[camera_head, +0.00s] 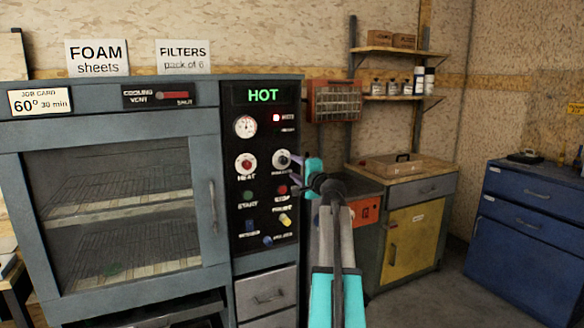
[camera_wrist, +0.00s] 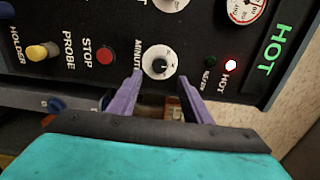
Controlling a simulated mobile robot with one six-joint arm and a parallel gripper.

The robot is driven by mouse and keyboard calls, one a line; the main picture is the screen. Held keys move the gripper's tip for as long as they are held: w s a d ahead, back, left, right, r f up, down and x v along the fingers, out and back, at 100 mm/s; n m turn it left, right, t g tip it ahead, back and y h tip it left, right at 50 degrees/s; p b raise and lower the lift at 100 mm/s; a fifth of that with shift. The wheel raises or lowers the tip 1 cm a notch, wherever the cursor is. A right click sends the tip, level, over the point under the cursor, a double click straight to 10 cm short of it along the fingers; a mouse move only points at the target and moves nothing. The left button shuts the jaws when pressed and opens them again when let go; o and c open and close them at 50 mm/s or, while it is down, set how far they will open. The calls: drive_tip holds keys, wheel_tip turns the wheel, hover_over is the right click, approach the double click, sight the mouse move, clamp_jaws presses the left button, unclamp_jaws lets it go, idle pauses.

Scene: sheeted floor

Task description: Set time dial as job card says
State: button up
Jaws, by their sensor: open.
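The job card (camera_head: 40,102) on the oven's top left reads 60° and 30 min. The time dial, labelled MINUTES, is a white disc with a black centre knob (camera_wrist: 160,62). In the head view the dial (camera_head: 281,160) sits right of the HEAT dial (camera_head: 246,164), partly beside my gripper (camera_head: 298,163). In the wrist view my gripper (camera_wrist: 160,80) is open, its two purple fingers pointing at the dial, one tip on each side of its near edge. I cannot tell whether they touch it. The dial's scale is too small to read.
The oven door (camera_head: 110,210) is shut. A bench with a yellow door (camera_head: 408,240) stands right.

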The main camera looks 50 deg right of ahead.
drive_tip(key=shift+v, duration=2.5)
